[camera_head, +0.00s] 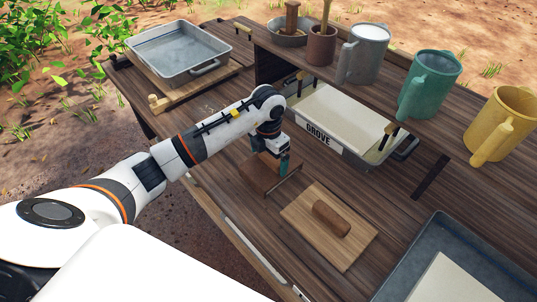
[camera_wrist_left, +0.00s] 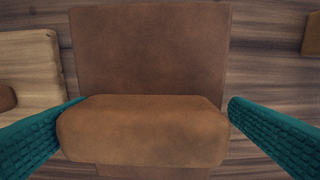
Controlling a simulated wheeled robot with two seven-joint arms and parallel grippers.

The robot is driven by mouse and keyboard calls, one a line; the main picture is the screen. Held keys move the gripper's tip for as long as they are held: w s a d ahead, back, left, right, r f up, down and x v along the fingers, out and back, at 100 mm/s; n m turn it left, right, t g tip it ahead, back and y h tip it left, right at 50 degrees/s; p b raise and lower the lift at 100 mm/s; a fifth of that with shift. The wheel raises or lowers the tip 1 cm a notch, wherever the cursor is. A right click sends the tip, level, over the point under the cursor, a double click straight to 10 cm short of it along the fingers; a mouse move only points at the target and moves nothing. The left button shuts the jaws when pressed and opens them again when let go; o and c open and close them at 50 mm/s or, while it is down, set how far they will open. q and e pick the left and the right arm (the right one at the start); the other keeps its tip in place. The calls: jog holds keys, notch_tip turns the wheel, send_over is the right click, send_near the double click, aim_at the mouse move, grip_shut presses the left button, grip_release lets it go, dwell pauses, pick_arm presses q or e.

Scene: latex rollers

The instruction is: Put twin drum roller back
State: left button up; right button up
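My left gripper (camera_head: 283,165) is low over the table, at a brown block (camera_head: 268,178). In the left wrist view a rounded brown bar (camera_wrist_left: 143,132) lies above a wide flat brown piece (camera_wrist_left: 150,45). The two teal fingers (camera_wrist_left: 156,120) are spread apart, one on each side of the bar. The left fingertip is partly hidden behind the bar; I see no clear grip. A brown rounded piece (camera_head: 331,218) lies on a light wooden board (camera_head: 305,235). I cannot tell for certain which brown piece is the twin drum roller. My right gripper is not in view.
A grey tray (camera_head: 178,50) stands on a wooden frame at the back left. A dark tray (camera_head: 440,240) lies at the lower right.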

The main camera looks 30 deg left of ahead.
pick_arm(q)
jog(key=shift+s+f, duration=0.15)
jog(key=shift+f, duration=0.15)
jog(key=shift+r+p, duration=0.75)
jog(key=shift+r, duration=0.05)
notch_tip(320, 180, up, 12)
jog(key=b, duration=0.2)
jog(key=shift+w, duration=0.2)
jog(key=shift+a, duration=0.1)
